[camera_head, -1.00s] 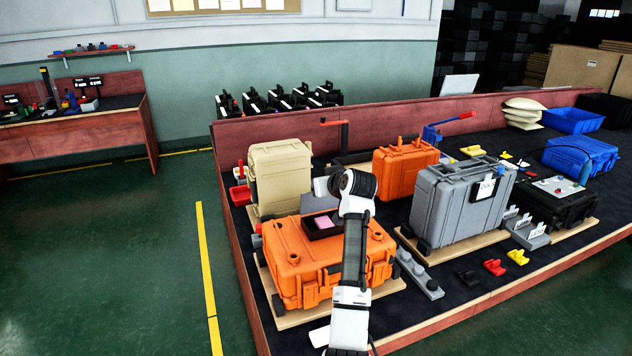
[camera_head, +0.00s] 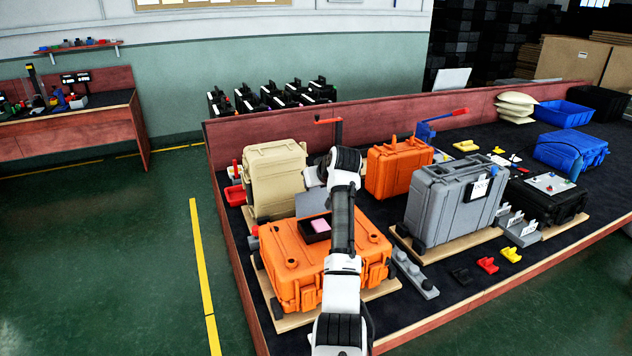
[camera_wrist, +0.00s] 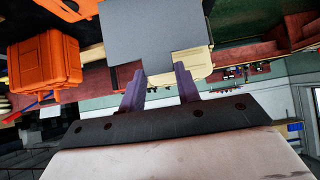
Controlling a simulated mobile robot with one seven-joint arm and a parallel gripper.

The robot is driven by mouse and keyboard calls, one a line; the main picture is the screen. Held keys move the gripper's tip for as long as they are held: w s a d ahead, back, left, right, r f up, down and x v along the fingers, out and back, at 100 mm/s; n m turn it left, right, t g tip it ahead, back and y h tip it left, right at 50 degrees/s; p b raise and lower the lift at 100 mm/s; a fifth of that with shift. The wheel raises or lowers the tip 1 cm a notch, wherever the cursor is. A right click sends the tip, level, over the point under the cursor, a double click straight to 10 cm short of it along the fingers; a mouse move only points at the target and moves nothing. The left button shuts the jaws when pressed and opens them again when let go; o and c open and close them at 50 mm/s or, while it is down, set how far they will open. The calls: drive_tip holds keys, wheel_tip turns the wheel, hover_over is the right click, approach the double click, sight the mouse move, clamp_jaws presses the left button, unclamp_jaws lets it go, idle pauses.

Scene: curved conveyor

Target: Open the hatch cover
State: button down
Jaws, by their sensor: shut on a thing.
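A flat grey panel, which looks like the hatch cover (camera_head: 310,203), stands raised behind the dark recessed opening (camera_head: 316,229) on top of the near orange case (camera_head: 295,262). A pink block (camera_head: 320,226) shows inside the opening. In the wrist view the grey panel (camera_wrist: 155,35) fills the top middle, at the tips of my two purple fingers. My gripper (camera_wrist: 160,70) is shut on the panel. In the head view my gripper (camera_head: 314,178) is partly hidden by my own wrist, above the far side of the opening. The lower edge of the panel is hidden by the opening's rim.
A beige case (camera_head: 275,178) stands just behind, close to my gripper. A second orange case (camera_head: 398,168) and a grey case (camera_head: 455,203) stand to the right.

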drive_tip(key=c, duration=1.1)
unclamp_jaws()
drive_tip(key=shift+r, duration=0.55)
drive_tip(key=shift+o, duration=0.5)
drive_tip(key=shift+s, duration=0.1)
drive_tip(key=b+v, duration=0.5)
drive_tip(key=v, duration=0.8)
drive_tip(key=shift+s+d, duration=0.15)
drive_tip(key=shift+s, duration=0.1)
